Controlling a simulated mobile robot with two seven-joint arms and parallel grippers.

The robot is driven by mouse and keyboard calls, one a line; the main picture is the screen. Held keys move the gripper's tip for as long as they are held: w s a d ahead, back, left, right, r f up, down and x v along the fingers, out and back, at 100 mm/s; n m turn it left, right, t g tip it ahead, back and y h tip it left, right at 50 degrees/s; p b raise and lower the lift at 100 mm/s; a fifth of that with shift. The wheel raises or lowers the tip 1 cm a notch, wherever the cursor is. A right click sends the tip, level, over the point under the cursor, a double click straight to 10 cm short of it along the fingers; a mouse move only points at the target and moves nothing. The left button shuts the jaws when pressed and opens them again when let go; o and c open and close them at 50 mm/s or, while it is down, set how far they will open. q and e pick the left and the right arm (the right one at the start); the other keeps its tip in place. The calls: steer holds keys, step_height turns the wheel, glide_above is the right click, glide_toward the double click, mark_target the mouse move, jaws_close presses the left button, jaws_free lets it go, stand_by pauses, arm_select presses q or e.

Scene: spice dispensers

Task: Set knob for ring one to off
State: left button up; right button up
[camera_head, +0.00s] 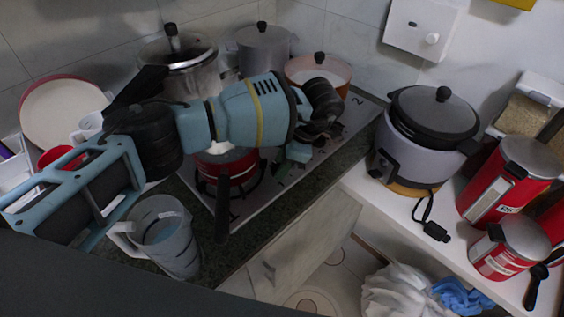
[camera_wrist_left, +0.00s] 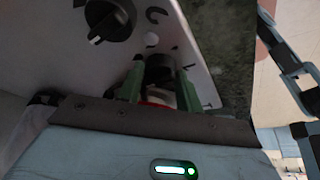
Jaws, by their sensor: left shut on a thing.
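My left gripper (camera_head: 296,158) reaches over the stove top (camera_head: 285,190) from the left, pointing down at its panel. In the left wrist view its two green fingers (camera_wrist_left: 161,85) stand on either side of a dark knob (camera_wrist_left: 160,66) and are shut on it. Another black knob (camera_wrist_left: 110,18) with a white pointer mark sits on the same grey panel, apart from the fingers. The printed marks by the held knob are partly hidden, so I cannot read its number or setting.
A red pan (camera_head: 226,170) sits on the front burner, its handle toward me. Pots, including a pinkish one (camera_head: 318,72), stand behind. A glass jug (camera_head: 166,238) is at front left. A rice cooker (camera_head: 420,140) and red canisters (camera_head: 508,180) stand right.

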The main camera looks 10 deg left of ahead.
stand_by(0.4)
arm_select(q)
steer(key=o, duration=1)
steer(key=v, duration=0.7)
steer(key=shift+d+r+b, duration=0.2)
steer(key=shift+r+b, duration=0.15)
steer(key=shift+b, duration=0.05)
